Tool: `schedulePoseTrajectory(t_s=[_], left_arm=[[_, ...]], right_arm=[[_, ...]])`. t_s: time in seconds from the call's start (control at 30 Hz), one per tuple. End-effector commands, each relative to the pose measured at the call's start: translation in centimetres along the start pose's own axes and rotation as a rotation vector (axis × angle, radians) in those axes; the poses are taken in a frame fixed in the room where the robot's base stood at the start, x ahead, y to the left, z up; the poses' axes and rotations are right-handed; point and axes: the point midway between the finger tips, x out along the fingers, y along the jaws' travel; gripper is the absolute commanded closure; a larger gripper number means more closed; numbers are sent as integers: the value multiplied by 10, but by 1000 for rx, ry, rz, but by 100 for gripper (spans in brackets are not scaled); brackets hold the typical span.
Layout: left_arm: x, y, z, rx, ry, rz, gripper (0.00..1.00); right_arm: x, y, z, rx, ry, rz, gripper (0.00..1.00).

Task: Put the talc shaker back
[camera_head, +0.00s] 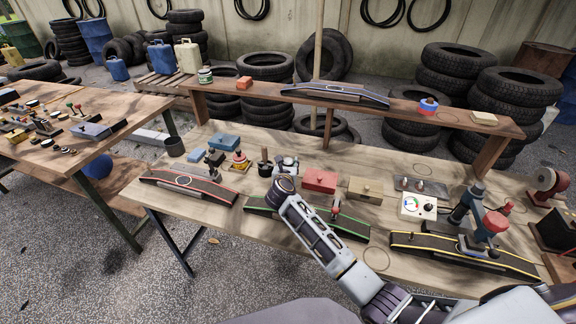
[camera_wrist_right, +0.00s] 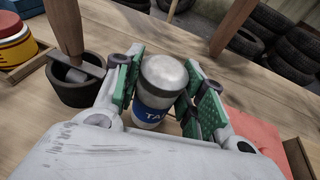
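The talc shaker (camera_wrist_right: 153,112) is a white can with a blue label and a grey metal cap. In the right wrist view it stands between the green-padded fingers of my right gripper (camera_wrist_right: 165,88), which touch it on both sides. Its base is hidden, so I cannot tell whether it touches the table. In the head view my right gripper (camera_head: 285,184) is over the middle of the table, between the dark mortar and the red box, with the pale top of the shaker (camera_head: 286,164) just beyond it. My left gripper is not in view.
The mortar with its pestle (camera_wrist_right: 76,85) is close left of the shaker; the red box (camera_head: 320,180) is close right. A raised shelf (camera_head: 400,108) runs behind. Faint ring outlines mark the shelf (camera_head: 453,115) and front table (camera_head: 376,259). Dark ramp-like boards line the front.

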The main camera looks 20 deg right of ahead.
Motion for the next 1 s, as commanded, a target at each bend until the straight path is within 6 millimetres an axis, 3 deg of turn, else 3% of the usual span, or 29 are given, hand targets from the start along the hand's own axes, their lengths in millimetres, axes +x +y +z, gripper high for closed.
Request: schedulePoseTrajectory(t_s=[0.13, 0.6, 1.0], left_arm=[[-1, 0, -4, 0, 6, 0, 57], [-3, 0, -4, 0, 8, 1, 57], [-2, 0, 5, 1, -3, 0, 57]], right_arm=[[0, 0, 0, 0, 0, 0, 40], [-1, 0, 4, -1, -1, -1, 40], [-32, 0, 2, 2, 1, 1, 40]])
